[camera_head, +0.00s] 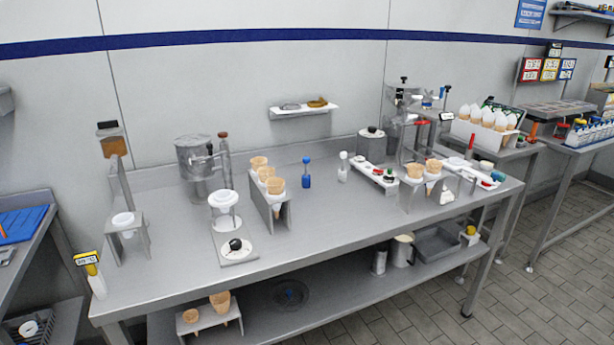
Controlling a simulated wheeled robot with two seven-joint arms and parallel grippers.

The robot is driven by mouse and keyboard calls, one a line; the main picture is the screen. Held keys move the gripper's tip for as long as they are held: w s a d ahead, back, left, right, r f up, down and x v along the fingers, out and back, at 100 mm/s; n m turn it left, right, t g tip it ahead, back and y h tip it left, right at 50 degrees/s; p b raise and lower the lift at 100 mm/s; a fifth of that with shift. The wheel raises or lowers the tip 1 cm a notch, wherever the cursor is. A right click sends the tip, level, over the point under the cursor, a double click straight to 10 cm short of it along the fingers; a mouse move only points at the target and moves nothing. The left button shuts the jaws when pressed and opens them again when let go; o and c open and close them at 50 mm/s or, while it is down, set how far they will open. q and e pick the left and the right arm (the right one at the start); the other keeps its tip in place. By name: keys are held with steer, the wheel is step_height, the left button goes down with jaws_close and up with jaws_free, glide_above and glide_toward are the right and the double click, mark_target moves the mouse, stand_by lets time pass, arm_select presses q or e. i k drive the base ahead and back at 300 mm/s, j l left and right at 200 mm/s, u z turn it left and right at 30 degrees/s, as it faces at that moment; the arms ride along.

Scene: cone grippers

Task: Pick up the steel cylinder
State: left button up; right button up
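Two things could be the steel cylinder, and I cannot tell which is meant. A small grey metal cylinder (379,263) stands upright on the lower shelf, right of the middle, beside a wider pale can (402,251). A large steel vessel (190,158) stands at the back left of the steel table top (330,225), next to a thin upright post. Neither of my grippers is in view.
Cone holders (270,205) stand on the table top, with a white ring stand (225,225) to their left. The table's front middle is clear.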

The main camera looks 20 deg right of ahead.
mark_target(378, 270)
steer(key=z, duration=1.3)
steer(key=i+l, duration=0.25)
steer(key=l+u, duration=0.05)
steer(key=l, duration=0.05)
